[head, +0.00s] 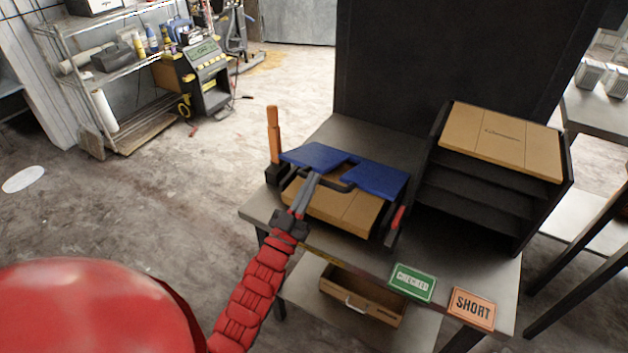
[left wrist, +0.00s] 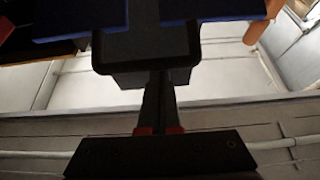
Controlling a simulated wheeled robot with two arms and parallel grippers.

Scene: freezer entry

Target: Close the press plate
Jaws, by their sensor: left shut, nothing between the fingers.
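The blue press plate (head: 382,180) sits in two panels over a tan box (head: 345,208) on the grey bench. It looks tilted slightly, with the box's front part showing below it. A black handle bar (head: 342,186) runs along its front side. My left gripper (head: 312,180) is shut and empty, its fingertips at the front edge of the plate near the handle; whether they touch cannot be told. In the left wrist view, the shut fingers (left wrist: 158,92) point up to a dark part, with blue panels (left wrist: 75,18) on both sides. My right gripper is not in view.
An orange upright grip (head: 273,135) stands left of the press. A black rack (head: 475,190) with a tan box on top stands right. A green card (head: 412,282) and an orange "SHORT" card (head: 472,307) lie at the bench front.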

